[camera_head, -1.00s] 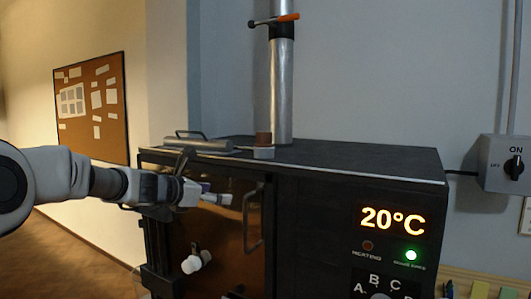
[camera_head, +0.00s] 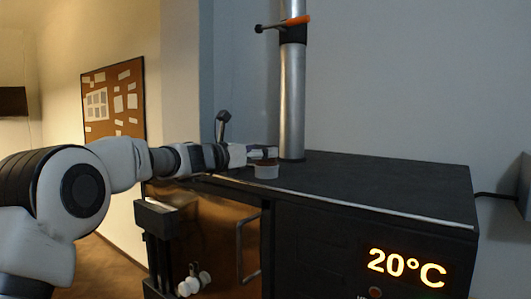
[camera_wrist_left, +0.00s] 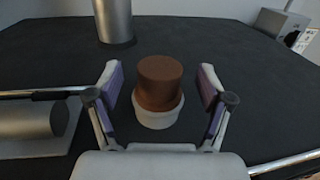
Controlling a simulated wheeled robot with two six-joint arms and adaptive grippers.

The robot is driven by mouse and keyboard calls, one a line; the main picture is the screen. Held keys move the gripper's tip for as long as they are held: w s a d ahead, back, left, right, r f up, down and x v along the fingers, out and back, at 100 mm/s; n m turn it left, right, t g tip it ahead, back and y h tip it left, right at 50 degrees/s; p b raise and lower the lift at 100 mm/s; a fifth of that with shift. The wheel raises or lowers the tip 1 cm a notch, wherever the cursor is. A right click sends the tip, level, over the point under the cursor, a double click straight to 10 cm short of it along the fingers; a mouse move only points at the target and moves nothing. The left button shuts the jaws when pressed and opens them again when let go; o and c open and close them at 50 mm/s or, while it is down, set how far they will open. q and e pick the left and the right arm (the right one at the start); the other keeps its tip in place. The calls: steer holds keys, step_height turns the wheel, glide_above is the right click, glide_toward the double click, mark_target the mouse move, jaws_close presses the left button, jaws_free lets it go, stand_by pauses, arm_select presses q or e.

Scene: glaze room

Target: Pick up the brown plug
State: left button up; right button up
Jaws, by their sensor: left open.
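The brown plug (camera_wrist_left: 160,80) is a short brown cylinder seated upright in a small pale cup (camera_wrist_left: 157,117) on the dark kiln top. My left gripper (camera_wrist_left: 161,82) is open, with one purple-padded finger on each side of the plug and a gap on both sides. My right gripper is in neither view.
A metal flue pipe (camera_head: 291,95) with an orange-handled damper (camera_head: 285,24) rises behind the plug. A grey cylinder (camera_wrist_left: 28,119) lies left of the gripper in the wrist view. The kiln top (camera_head: 380,185) is clear to the right. The kiln display (camera_head: 406,268) reads 20°C.

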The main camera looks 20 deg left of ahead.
arm_select(q)
steer(key=x, duration=0.3)
steer(key=shift+w+d+f, duration=0.15)
steer(key=shift+f, duration=0.15)
steer(key=shift+s+a, duration=0.25)
steer(key=shift+c, duration=0.4)
steer(key=shift+s+a+r, duration=0.15)
steer(key=shift+s+r, duration=0.05)
steer(key=c, duration=0.5)
steer(key=shift+s, duration=0.1)
steer(key=c, duration=0.7)
steer(key=shift+w+d+f, duration=0.1)
steer(key=shift+w+d, duration=0.1)
steer(key=shift+w, duration=0.05)
